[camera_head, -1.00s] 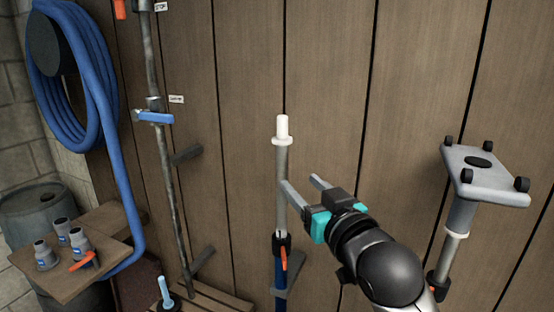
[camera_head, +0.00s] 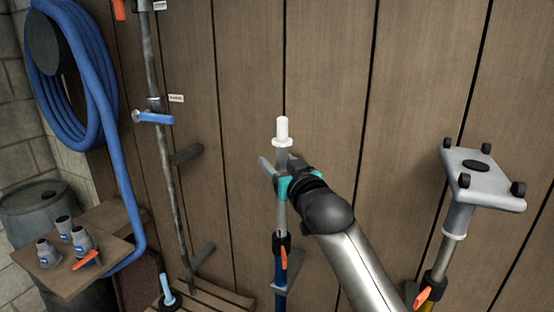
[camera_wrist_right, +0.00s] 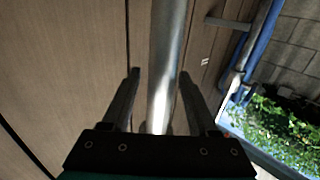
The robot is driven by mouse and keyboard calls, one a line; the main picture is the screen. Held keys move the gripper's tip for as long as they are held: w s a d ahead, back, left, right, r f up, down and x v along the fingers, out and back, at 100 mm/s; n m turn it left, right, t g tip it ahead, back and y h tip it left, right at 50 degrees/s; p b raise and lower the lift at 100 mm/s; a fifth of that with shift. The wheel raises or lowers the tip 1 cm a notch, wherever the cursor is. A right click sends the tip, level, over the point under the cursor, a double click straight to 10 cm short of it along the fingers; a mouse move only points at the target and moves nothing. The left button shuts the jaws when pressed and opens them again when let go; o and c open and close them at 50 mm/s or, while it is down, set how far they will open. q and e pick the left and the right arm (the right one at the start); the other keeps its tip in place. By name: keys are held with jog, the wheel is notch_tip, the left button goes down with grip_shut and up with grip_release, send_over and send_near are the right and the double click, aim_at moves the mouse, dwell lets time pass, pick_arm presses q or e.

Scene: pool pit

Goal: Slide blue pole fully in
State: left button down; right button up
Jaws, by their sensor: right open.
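The blue pole stands upright against the wooden wall, its blue lower tube (camera_head: 280,299) at the bottom of the head view. A bare silver inner tube (camera_head: 281,217) rises from a black clamp with an orange lever (camera_head: 284,258). A white tip with a collar (camera_head: 282,130) tops it. My right gripper (camera_head: 272,166) is open around the upper silver tube, just below the collar. In the right wrist view the silver tube (camera_wrist_right: 168,50) runs between the two spread fingers, with a visible gap on each side. My left gripper is not in view.
At right a second pole carries a grey wheeled head (camera_head: 483,178). At left are a coiled blue hose (camera_head: 95,110), a metal pole with a blue lever (camera_head: 153,118), and a small wooden shelf (camera_head: 75,280) with grey fittings. Bare wall (camera_head: 330,90) surrounds the pole's top.

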jog(key=shift+w+a, duration=0.15)
jog(key=shift+w, duration=0.2)
jog(key=shift+c, duration=0.2)
grip_shut()
dwell(1.1)
